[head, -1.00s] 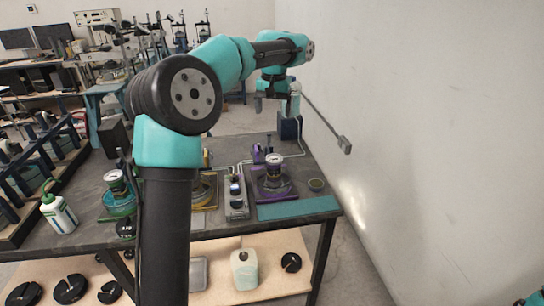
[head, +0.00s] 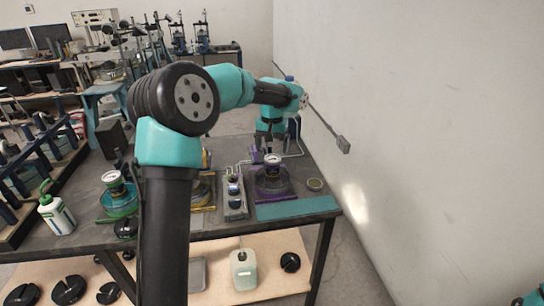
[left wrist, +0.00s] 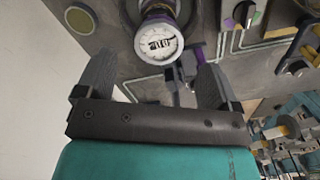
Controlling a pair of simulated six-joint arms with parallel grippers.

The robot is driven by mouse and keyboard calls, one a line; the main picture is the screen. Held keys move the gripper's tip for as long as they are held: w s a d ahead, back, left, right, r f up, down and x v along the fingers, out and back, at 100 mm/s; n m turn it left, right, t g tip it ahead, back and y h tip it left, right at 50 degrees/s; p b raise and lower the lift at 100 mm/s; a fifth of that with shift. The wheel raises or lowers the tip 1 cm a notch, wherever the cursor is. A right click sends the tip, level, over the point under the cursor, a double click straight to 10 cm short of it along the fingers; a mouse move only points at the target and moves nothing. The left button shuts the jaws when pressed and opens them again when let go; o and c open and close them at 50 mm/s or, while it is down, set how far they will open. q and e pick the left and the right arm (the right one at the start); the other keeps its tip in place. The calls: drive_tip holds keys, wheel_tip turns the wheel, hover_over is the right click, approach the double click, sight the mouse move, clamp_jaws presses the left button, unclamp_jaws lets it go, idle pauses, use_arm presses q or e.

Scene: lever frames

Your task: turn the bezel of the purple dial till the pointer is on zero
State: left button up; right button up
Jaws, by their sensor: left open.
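The purple dial (head: 273,160) has a small white face and stands on a purple-trimmed round base on the bench. In the left wrist view the dial (left wrist: 158,44) faces the camera at the top middle, with dark marks on its face; I cannot read where the pointer stands. My left gripper (head: 270,148) is low, just behind the dial in the head view. In the left wrist view my left gripper (left wrist: 153,75) is open, its fingers spread to either side below the dial, with nothing between them held. My right gripper is out of view.
A switch box (head: 234,194) stands left of the purple dial, and another dial (head: 112,178) on a teal base stands farther left. A small round dish (head: 314,184) and a teal mat (head: 298,207) lie to the right. The wall (head: 420,130) is close on the right.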

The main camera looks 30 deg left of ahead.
sight(272, 159)
use_arm(q)
drive_tip(key=shift+f, duration=2.3)
drive_tip(key=c, duration=0.9)
